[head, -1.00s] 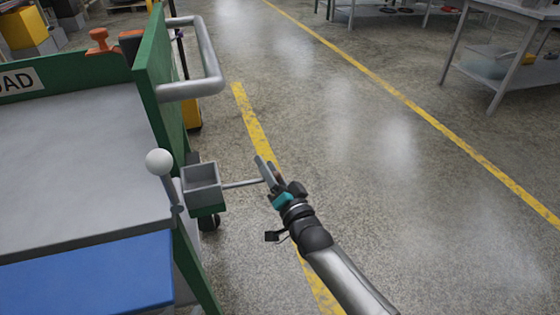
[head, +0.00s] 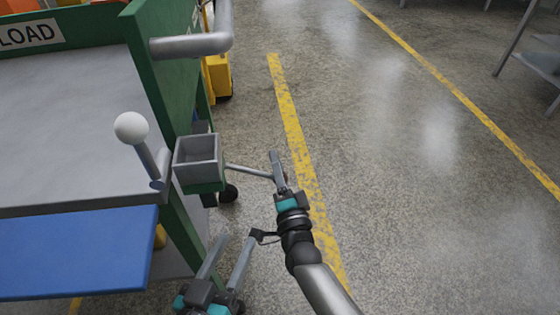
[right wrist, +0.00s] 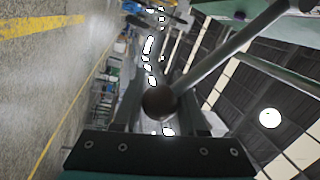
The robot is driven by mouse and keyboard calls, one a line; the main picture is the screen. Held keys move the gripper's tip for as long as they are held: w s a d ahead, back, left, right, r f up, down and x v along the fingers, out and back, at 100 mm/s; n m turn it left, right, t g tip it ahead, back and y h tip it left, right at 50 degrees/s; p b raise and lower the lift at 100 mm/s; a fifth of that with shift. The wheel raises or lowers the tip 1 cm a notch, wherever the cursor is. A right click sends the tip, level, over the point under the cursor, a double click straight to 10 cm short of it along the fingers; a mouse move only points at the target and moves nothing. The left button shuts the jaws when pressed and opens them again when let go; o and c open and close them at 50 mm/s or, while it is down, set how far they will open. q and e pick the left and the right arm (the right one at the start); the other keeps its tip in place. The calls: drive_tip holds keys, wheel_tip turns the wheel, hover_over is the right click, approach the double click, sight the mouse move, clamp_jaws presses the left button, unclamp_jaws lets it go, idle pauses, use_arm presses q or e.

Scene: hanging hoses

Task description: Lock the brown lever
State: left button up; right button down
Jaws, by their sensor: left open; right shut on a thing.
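The brown lever is a thin grey rod (head: 245,170) that sticks out to the right from the grey box on the green cart's side. Its round brown knob (right wrist: 160,102) sits between the fingers in the right wrist view. In the head view the fingers mostly hide the knob. My right gripper (head: 279,170) is shut on this knob, to the right of the box. My left gripper (head: 231,250) is open and empty at the bottom of the head view, below the box and clear of the lever.
A white-knobbed lever (head: 131,128) stands beside the grey box (head: 196,157). The green cart (head: 158,62) has a grey push handle (head: 190,45) and a blue panel (head: 75,252) in front. Floor to the right is open, with yellow lines. A metal table (head: 540,62) stands far right.

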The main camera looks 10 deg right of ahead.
drive_tip(key=shift+a+f, duration=0.1)
drive_tip(key=shift+f, duration=0.05)
drive_tip(key=shift+c, duration=2.3)
unclamp_jaws()
use_arm(q)
drive_tip(key=a+g+y+p, duration=0.1)
drive_tip(key=a+f+g+p, duration=0.1)
drive_tip(key=g, duration=0.1)
drive_tip(key=a+f+g+y, duration=0.1)
drive_tip(key=a+g, duration=0.1)
drive_tip(key=shift+s+a+f+y+p, duration=0.1)
drive_tip(key=shift+f+y+p, duration=0.1)
drive_tip(key=shift+y+p, duration=0.15)
use_arm(e)
drive_tip(key=v, duration=1.5)
drive_tip(key=shift+s, duration=0.1)
